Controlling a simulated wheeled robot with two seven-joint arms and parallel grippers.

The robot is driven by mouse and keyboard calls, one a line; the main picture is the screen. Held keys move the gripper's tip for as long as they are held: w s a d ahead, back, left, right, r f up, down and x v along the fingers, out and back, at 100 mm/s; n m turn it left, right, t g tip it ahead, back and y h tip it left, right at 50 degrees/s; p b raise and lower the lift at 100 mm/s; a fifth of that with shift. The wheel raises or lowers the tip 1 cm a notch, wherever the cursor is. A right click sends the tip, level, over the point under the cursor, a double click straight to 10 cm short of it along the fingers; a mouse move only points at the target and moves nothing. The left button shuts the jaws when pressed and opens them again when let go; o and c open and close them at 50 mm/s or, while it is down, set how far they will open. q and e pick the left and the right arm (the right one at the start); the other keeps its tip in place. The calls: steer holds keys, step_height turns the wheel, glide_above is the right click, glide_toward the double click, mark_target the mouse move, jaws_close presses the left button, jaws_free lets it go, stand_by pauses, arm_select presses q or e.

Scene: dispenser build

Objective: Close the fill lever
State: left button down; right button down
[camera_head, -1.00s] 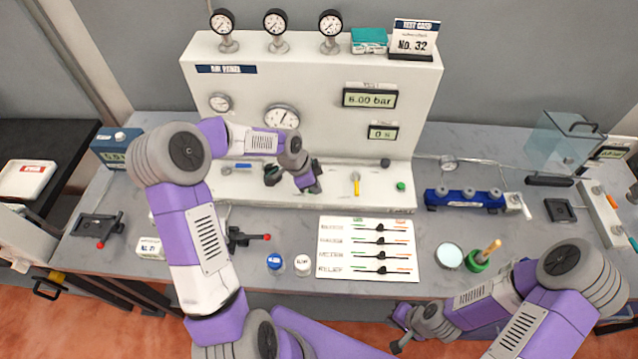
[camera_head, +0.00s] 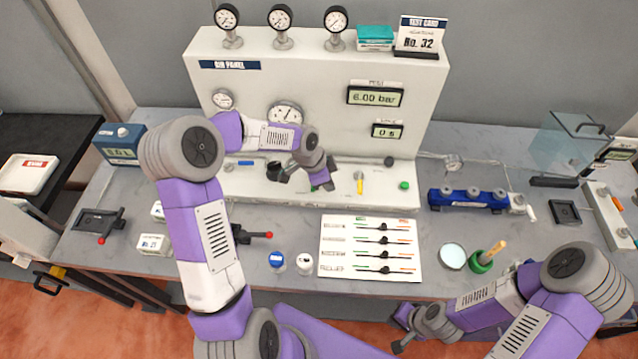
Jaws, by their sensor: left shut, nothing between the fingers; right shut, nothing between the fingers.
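Along the base of the white air panel (camera_head: 290,75) are a blue lever (camera_head: 245,163), a yellow lever (camera_head: 359,183) and a green knob (camera_head: 404,185). Their labels are too small to read, so I cannot tell which is the fill lever. My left gripper (camera_head: 322,184) is shut and empty, low in front of the panel, between the blue and yellow levers. A bit of green (camera_head: 328,186) shows beside its fingertips; the gripper hides most of it, and I cannot tell if they touch. My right gripper (camera_head: 400,346) is shut and empty beyond the table's front edge.
A printed lever card (camera_head: 370,232) lies in front of the panel. Two small jars, blue (camera_head: 276,260) and white (camera_head: 305,263), stand left of it. A blue manifold (camera_head: 468,198) and a green-based holder (camera_head: 482,262) are to the right.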

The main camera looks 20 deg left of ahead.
arm_select(q)
steer(key=w+v, duration=0.1)
steer(key=v, duration=0.9)
steer(key=shift+d+p, duration=0.15)
steer(key=shift+p, duration=0.25)
steer(key=shift+r, duration=0.1)
